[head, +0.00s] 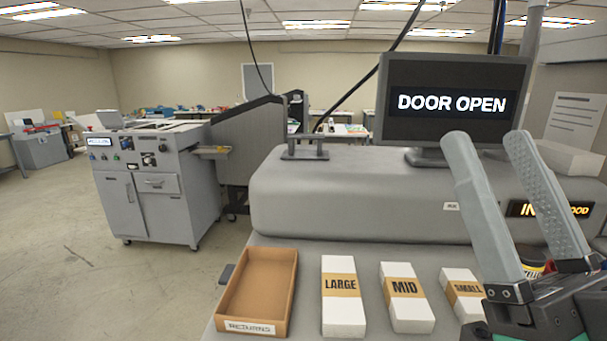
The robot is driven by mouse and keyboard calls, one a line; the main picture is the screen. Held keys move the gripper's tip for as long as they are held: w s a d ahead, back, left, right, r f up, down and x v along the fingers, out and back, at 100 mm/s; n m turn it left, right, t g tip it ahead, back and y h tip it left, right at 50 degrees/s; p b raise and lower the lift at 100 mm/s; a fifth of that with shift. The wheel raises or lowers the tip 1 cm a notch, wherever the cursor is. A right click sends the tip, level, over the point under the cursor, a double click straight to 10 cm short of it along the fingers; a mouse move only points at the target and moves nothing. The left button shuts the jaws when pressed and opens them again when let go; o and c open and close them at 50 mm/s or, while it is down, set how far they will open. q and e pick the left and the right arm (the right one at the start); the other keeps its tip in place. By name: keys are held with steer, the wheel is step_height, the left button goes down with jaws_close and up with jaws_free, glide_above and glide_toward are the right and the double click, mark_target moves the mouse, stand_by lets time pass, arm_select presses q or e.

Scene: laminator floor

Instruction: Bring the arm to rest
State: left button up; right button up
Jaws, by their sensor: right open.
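My right gripper (490,150) is at the right of the head view, its two grey fingers pointing up and spread apart. It is open, with nothing between the fingers. It stands in front of the grey machine hood and hides part of the lit sign (550,209) on it. Its base covers the right side of the box marked SMALL (461,276). My left gripper is not in view.
An open brown RETURNS tray (289,290) and white boxes marked LARGE (343,316) and MID (409,318) sit on the grey surface.

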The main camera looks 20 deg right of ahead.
step_height(320, 180, up, 38)
steer(key=a+n+y+p, duration=0.1)
steer(key=a+y+p, duration=0.1)
steer(key=p, duration=3.6)
steer(key=shift+r, duration=0.2)
steer(key=shift+s+f+h, duration=0.1)
steer(key=shift+h, duration=0.2)
